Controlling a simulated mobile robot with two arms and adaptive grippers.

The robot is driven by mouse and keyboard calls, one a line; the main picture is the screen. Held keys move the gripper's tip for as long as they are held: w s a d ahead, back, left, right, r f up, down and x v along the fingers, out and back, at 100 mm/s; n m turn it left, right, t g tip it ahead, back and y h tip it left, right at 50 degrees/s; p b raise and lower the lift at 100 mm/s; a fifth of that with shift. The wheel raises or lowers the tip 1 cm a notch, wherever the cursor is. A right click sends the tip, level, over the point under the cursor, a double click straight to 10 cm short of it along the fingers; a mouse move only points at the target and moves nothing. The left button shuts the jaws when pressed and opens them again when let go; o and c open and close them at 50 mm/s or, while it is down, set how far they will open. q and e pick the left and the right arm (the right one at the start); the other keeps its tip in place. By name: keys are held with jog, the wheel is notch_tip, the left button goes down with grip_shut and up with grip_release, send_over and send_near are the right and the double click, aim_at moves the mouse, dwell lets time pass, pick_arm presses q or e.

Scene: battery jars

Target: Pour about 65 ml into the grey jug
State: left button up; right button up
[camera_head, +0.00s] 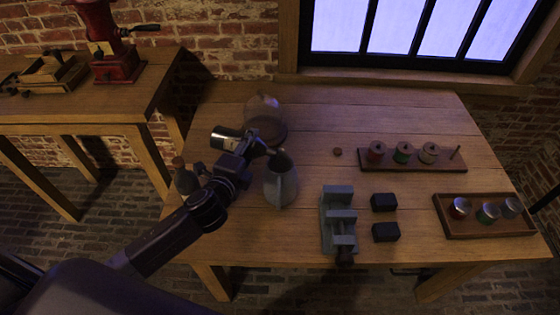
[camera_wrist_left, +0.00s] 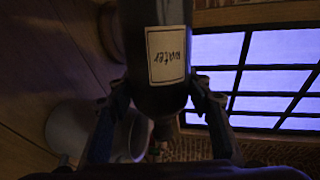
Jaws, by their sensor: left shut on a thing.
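My left gripper (camera_head: 250,150) is shut on a dark bottle (camera_head: 226,138) whose pale label reads "water" in the left wrist view (camera_wrist_left: 167,55). In the head view the bottle is tipped over, with its dark neck lower and to the right, at the mouth of the grey jug (camera_head: 281,188). The jug stands upright on the table; its rim is partly covered by the bottle's neck. A pale jug also shows left of the bottle in the left wrist view (camera_wrist_left: 75,130). I cannot see a stream or the level inside. My right gripper is not in view.
A round glass vessel (camera_head: 265,120) stands behind the jug, and a dark bottle (camera_head: 184,178) stands left. A grey vise-like block (camera_head: 339,218), two black blocks (camera_head: 385,202), a spool rack (camera_head: 407,164) and a jar tray (camera_head: 484,232) lie right.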

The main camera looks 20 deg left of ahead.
pick_arm(q)
jog(key=shift+d+r+m+p, duration=0.1)
jog(key=shift+r+m+p, duration=0.2)
jog(key=shift+r+p, duration=0.2)
jog(key=shift+w+a+y, duration=0.1)
jog(key=shift+a+y, duration=0.1)
jog(key=shift+y, duration=0.1)
jog(key=shift+a, duration=0.15)
jog(key=shift+r+m+p, duration=0.25)
jog(key=shift+m+p, duration=0.25)
jog(key=shift+p, duration=0.1)
dwell(1.3)
